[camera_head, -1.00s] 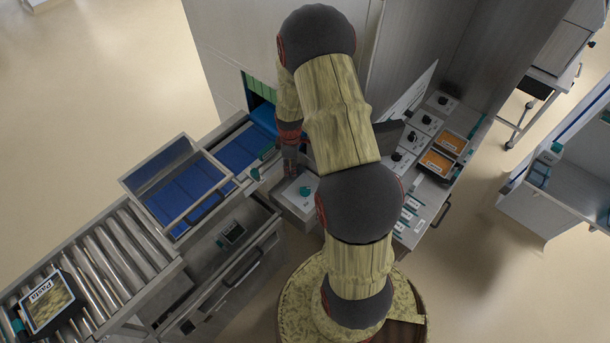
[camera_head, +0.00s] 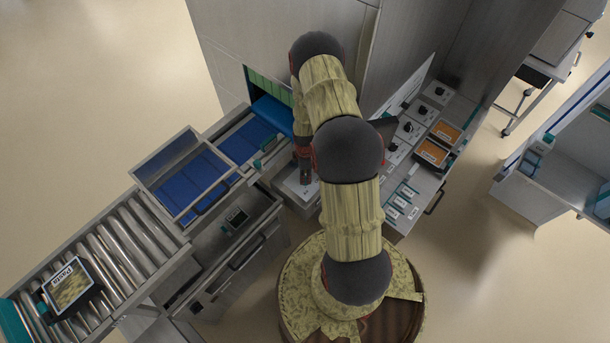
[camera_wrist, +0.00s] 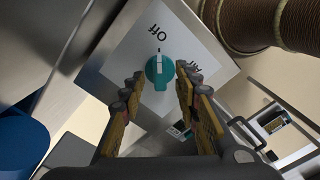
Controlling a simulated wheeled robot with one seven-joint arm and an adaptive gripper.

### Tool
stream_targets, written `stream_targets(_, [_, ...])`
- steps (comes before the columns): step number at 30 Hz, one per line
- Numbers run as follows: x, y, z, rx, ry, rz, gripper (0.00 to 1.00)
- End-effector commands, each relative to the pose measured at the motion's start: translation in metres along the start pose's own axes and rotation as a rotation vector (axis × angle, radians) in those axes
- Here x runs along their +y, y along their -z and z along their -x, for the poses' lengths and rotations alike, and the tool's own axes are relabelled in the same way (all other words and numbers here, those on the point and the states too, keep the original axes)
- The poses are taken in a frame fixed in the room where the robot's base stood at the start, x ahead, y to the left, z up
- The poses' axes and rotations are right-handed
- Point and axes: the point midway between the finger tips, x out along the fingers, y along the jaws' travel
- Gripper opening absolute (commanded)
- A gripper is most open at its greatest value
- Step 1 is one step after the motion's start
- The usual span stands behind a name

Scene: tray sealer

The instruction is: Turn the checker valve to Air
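The checker valve is a teal knob (camera_wrist: 159,72) on a white plate (camera_wrist: 122,58) in the wrist view. Its white pointer mark faces the "Off" label. The "Air" label is at the right, partly behind a finger. My gripper (camera_wrist: 159,78) is open, with one finger on each side of the knob; I cannot tell whether either finger touches it. In the head view my gripper (camera_head: 305,178) is above the valve's box (camera_head: 291,188), and the knob is hidden.
A blue-bedded conveyor with a framed lid (camera_head: 178,212) stands left of the box. An open drawer (camera_head: 232,240) is below it. A control panel with black knobs (camera_head: 408,127) and orange-topped trays (camera_head: 432,153) is at the right. My arm covers part of the scene.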

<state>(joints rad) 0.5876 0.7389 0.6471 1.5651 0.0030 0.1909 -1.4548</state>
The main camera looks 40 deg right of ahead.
Motion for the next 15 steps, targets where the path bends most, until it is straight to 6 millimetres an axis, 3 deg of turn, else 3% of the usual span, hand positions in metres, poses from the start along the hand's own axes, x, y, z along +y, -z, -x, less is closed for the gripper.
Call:
stream_targets(5, [0.0002,0.0001,-0.0098,0.0,-0.001,0.0,0.32])
stream_targets(15, [0.0003,0.0001,-0.011,0.0,-0.001,0.0,0.29])
